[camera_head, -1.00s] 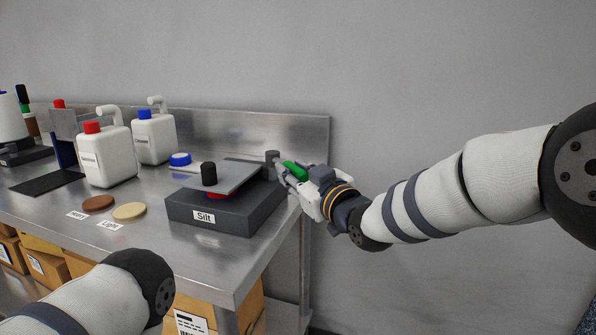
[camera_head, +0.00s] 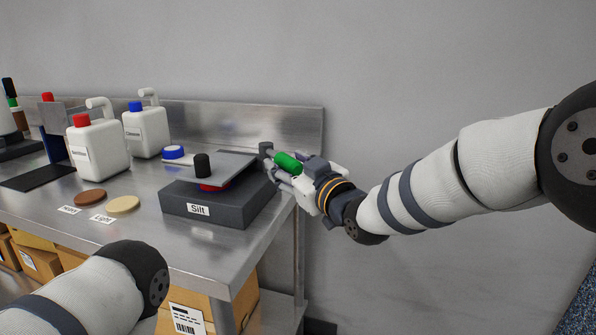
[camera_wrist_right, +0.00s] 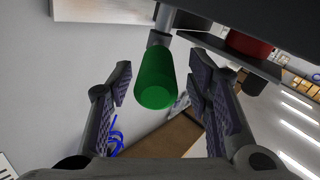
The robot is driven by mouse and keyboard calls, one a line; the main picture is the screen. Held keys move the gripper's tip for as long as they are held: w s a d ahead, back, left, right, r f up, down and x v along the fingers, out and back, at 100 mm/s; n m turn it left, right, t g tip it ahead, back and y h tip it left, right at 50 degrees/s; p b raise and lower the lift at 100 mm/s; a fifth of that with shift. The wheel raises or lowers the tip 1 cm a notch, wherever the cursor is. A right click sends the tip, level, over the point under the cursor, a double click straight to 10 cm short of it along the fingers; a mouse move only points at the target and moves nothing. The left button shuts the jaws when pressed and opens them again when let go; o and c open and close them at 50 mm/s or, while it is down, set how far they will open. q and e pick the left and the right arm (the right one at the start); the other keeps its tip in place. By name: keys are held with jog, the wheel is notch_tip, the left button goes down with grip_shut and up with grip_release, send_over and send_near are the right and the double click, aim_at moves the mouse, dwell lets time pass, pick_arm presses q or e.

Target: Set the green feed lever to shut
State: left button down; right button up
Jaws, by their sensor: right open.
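The green feed lever (camera_head: 288,161) has a green cylindrical grip on a grey stem, at the right side of the dark grey unit (camera_head: 244,213) labelled "Silt". My right gripper (camera_head: 279,175) is open beside the grip in the head view. In the right wrist view the green grip (camera_wrist_right: 153,80) points toward the camera between the two spread fingers (camera_wrist_right: 160,86), with gaps visible on both sides. The lever's pivot is small and partly hidden in the head view. My left gripper is out of view; only part of its arm shows.
The Silt unit carries a grey plate (camera_head: 232,166) with a black knob (camera_head: 202,165) and a red part beneath. White jugs (camera_head: 100,150) and two discs (camera_head: 123,204) stand left on the steel bench (camera_head: 190,250). Wall space right of the bench is clear.

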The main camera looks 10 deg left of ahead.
jog(key=v, duration=1.1)
jog(key=shift+s+d, duration=0.15)
jog(key=s+d+f+m+g+h, duration=0.2)
jog(key=s+d+f, duration=0.3)
jog(key=f, duration=0.5)
jog(key=s+d+f+m+g+h, duration=0.35)
jog(key=s+f, duration=0.25)
jog(key=f, duration=0.5)
jog(key=s+d+f+m+g+h, duration=0.2)
jog(key=s+d+f, duration=0.35)
jog(key=f, duration=0.45)
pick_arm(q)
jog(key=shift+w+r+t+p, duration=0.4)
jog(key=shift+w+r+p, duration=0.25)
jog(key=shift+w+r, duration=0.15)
pick_arm(e)
jog(key=s+d+f+m+g+h, duration=0.1)
jog(key=s+d+f+g, duration=0.1)
jog(key=s, duration=0.8)
jog(key=s+d+f+m+g+h, duration=0.1)
jog(key=s+d+f+g, duration=0.2)
jog(key=s+d, duration=0.3)
jog(key=s+d+f+m+g+h, duration=0.1)
jog(key=s+d+g, duration=0.3)
jog(key=s, duration=1.1)
jog(key=shift+s+f+m+h, duration=0.25)
jog(key=shift+f+m+h, duration=0.15)
jog(key=shift+f, duration=0.3)
